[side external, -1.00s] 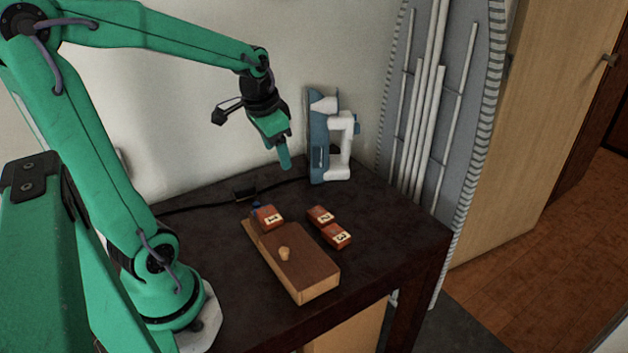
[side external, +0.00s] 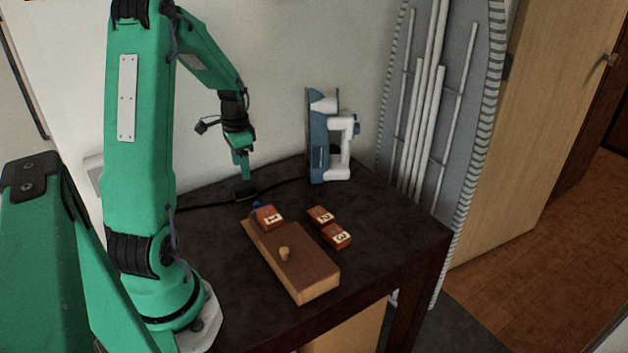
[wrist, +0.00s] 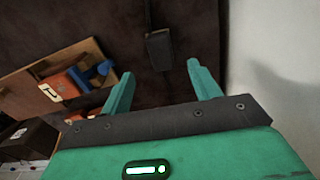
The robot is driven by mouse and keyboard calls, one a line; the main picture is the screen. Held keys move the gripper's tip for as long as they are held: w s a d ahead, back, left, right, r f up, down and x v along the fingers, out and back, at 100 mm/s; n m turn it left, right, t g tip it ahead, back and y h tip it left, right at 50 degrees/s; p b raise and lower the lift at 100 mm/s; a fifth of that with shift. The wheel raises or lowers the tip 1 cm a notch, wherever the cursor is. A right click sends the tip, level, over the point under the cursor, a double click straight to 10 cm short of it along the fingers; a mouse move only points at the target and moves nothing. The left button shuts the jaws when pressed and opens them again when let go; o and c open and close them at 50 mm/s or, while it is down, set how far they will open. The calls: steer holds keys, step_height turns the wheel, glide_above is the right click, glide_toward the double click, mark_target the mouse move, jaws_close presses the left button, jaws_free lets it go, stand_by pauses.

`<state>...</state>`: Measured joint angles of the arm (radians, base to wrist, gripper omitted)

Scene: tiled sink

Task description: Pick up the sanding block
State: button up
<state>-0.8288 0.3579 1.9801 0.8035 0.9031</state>
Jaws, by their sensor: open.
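Nothing in view clearly marks which object is the sanding block. A small orange-brown block numbered 1 (side external: 267,217) sits at the far end of a long wooden box (side external: 310,269) with a round knob. Similar blocks numbered 2 (side external: 320,216) and 3 (side external: 336,236) lie on the dark table to its right. My gripper (side external: 244,177) points down near the table's back left edge, apart from all the blocks. In the wrist view its two fingers (wrist: 158,80) are spread with nothing held; block 1 (wrist: 62,84) lies left of them, beside something blue.
A black adapter (side external: 245,191) on a cable lies below my gripper and shows in the wrist view (wrist: 160,48). A blue and white iron (side external: 318,148) stands on end at the back. The wall is close behind. The table right of the blocks is clear.

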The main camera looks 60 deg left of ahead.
mark_target(244, 186)
steer(key=shift+f, duration=1.35)
steer(key=shift+a+f, duration=0.1)
steer(key=shift+f, duration=2.45)
steer(key=c, duration=1.1)
steer(key=shift+r, duration=0.15)
